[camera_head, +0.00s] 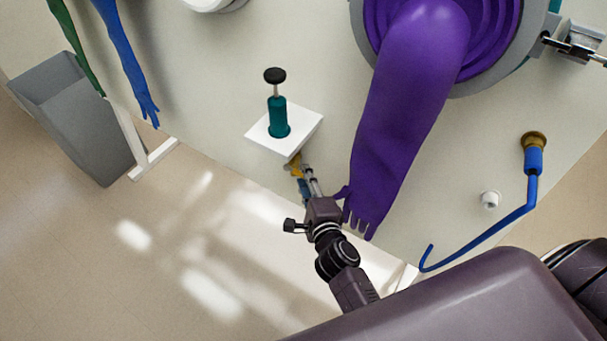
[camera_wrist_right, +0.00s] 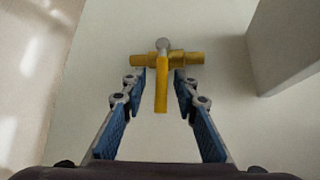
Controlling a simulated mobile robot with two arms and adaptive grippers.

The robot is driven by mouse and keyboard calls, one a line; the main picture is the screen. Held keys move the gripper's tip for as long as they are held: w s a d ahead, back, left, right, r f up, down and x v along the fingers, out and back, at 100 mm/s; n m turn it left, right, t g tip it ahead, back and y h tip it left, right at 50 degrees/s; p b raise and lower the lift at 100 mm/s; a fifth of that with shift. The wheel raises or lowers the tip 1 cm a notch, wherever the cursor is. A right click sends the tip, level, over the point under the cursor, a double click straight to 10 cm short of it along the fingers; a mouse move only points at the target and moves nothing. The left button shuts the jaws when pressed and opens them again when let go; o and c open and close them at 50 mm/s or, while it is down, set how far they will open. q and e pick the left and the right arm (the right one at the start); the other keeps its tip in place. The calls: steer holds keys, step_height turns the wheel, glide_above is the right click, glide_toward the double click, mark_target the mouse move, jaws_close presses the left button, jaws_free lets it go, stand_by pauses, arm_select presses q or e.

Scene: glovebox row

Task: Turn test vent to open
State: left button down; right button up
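The test vent is a small yellow valve (camera_wrist_right: 183,59) on the pale panel, with a crosswise body and a yellow lever handle (camera_wrist_right: 161,90) pointing down in the right wrist view. In the head view, the yellow valve (camera_head: 294,165) shows just below the white block and is partly hidden by my gripper. My right gripper (camera_head: 300,178) is at the valve. In the right wrist view its two blue-padded fingers (camera_wrist_right: 160,78) are apart, one on each side of the lever, with gaps visible. My left gripper is in neither view.
A white block (camera_head: 300,128) with a teal plunger (camera_head: 279,118) sits just above the valve. A purple glove (camera_head: 405,120) hangs close to the right of my gripper. A blue hose (camera_head: 490,230) is farther right, and a grey bin (camera_head: 75,115) stands left.

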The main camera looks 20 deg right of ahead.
steer(key=shift+w+d, duration=0.1)
steer(key=shift+w, duration=0.35)
jaws_close()
